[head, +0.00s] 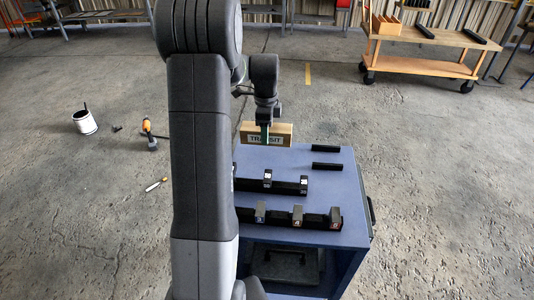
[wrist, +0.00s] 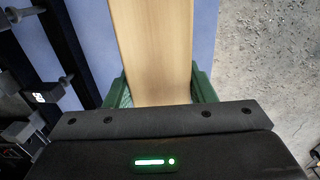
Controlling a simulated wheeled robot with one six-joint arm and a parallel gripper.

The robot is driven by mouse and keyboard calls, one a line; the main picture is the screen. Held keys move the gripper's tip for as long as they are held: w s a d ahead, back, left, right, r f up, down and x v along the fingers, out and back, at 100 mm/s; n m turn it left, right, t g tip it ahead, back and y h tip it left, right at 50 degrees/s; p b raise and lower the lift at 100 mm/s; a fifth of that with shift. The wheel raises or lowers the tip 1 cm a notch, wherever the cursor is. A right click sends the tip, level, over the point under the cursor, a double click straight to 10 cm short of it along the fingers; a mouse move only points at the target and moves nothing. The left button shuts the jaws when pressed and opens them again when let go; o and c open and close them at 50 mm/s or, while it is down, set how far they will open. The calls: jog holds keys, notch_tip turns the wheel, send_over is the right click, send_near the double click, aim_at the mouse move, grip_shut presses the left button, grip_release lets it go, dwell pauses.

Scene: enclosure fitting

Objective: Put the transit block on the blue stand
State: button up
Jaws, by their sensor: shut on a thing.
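The transit block (head: 266,134) is a tan wooden bar with a label reading TRANSIT. My gripper (head: 266,127) is shut on it, with green fingers on both sides of the block (wrist: 152,45) in the wrist view. The block is at the far edge of the blue stand (head: 340,190), in the far left part of its top. I cannot tell whether its underside touches the top. In the wrist view, blue surface (wrist: 203,40) shows on both sides of the block, and floor lies further right.
Black rails carrying small modules (head: 297,215) lie across the near and middle stand top. Two short black bars (head: 326,148) lie at the far right. The top's right side is partly clear. A white cup (head: 85,122) and tools are on the floor. A wooden cart (head: 425,45) stands behind.

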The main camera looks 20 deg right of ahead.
jog(key=shift+f+p, duration=0.3)
jog(key=shift+f, duration=3.2)
jog(key=o, duration=1.1)
jog(key=shift+f, duration=0.15)
jog(key=shift+o, duration=0.2)
notch_tip(320, 180, up, 12)
jog(key=shift+r+b, duration=0.15)
jog(key=shift+b, duration=0.2)
jog(key=shift+o, duration=0.2)
